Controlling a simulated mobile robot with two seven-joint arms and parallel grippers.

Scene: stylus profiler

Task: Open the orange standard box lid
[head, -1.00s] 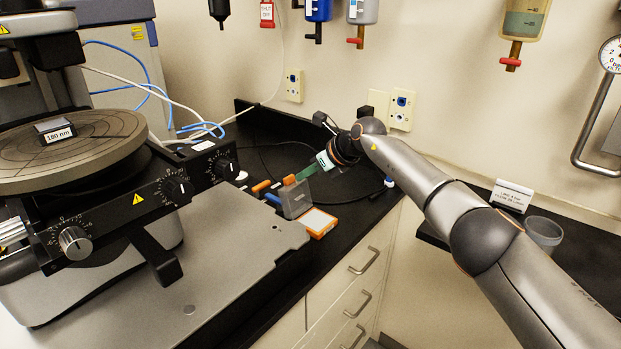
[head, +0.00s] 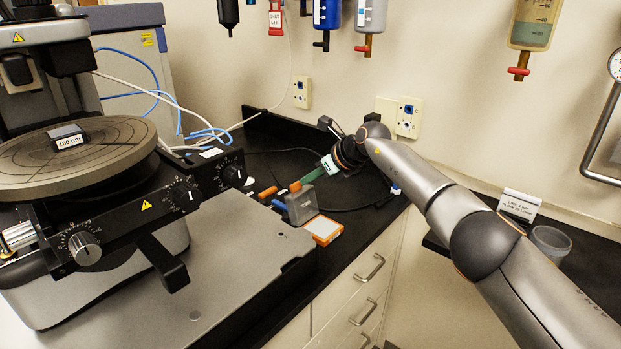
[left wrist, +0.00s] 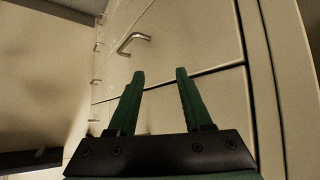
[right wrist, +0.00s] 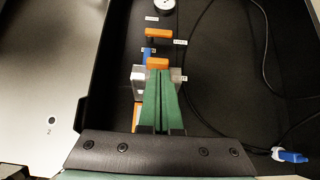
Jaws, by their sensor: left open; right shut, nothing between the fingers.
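The orange box (head: 323,230) lies flat on the black bench at the front edge, its pale top face showing. In the right wrist view only an orange strip of it (right wrist: 136,117) shows, left of my fingers. A grey block (head: 302,206) stands right behind the box. My right gripper (head: 301,183) is above and behind this block, shut and empty. Its green fingers (right wrist: 160,76) cover part of the block in the right wrist view. My left gripper (left wrist: 158,74) is open and empty in front of the cabinet drawers, away from the box.
Orange and blue handled items (head: 268,193) lie beside the grey block. The profiler's grey base plate (head: 220,265) borders the box on the left. Black cables (head: 350,208) cross the bench to the right. Drawers (head: 365,290) are below the bench edge.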

